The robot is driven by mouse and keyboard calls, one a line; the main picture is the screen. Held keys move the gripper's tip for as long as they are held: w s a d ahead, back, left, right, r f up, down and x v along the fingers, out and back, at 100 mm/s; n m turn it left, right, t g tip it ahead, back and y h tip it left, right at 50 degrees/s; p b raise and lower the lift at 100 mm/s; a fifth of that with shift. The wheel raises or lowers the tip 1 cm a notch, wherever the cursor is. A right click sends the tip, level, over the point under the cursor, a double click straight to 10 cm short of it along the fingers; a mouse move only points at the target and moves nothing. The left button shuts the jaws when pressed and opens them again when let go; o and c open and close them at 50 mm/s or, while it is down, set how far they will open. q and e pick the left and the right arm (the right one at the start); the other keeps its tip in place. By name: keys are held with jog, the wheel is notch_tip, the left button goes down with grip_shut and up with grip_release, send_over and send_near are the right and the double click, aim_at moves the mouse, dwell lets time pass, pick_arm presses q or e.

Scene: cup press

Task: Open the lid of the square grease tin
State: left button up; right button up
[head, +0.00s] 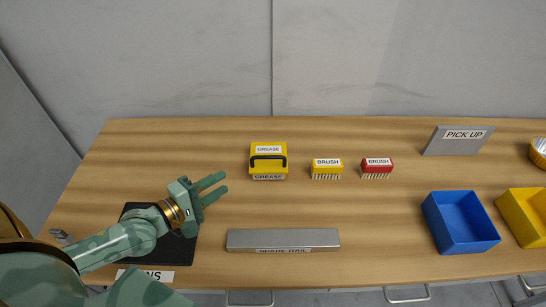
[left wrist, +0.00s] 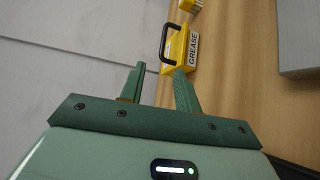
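The square grease tin (head: 268,161) is yellow, with a black handle and "GREASE" labels on its top and front. It stands upright near the back of the table, and its lid looks closed. My left gripper (head: 221,187) is open and empty, to the left of the tin and nearer the front, apart from it. In the left wrist view the tin (left wrist: 178,50) shows beyond the open fingers (left wrist: 158,84), with its black handle (left wrist: 168,42) ahead of the fingertips. My right gripper is not in view.
A yellow brush (head: 326,168) and a red brush (head: 377,168) stand right of the tin. A grey spare rail (head: 284,239) lies in front. A blue bin (head: 460,222), a yellow bin (head: 526,214) and a pick up sign (head: 458,141) are at right. A black mat (head: 181,250) lies under my left arm.

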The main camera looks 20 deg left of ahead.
aim_at(267, 158)
pick_arm(q)
jog(key=b+x, duration=0.1)
jog(key=x, duration=0.4)
jog(key=b+x, duration=0.1)
jog(key=x, duration=0.4)
jog(key=f+b+x, duration=0.1)
jog(key=x, duration=0.4)
jog(key=shift+w+f, duration=0.15)
jog(key=shift+w, duration=0.2)
jog(key=shift+w+d+b, duration=0.2)
jog(key=shift+w+b, duration=0.1)
jog(key=shift+w, duration=0.35)
grip_shut()
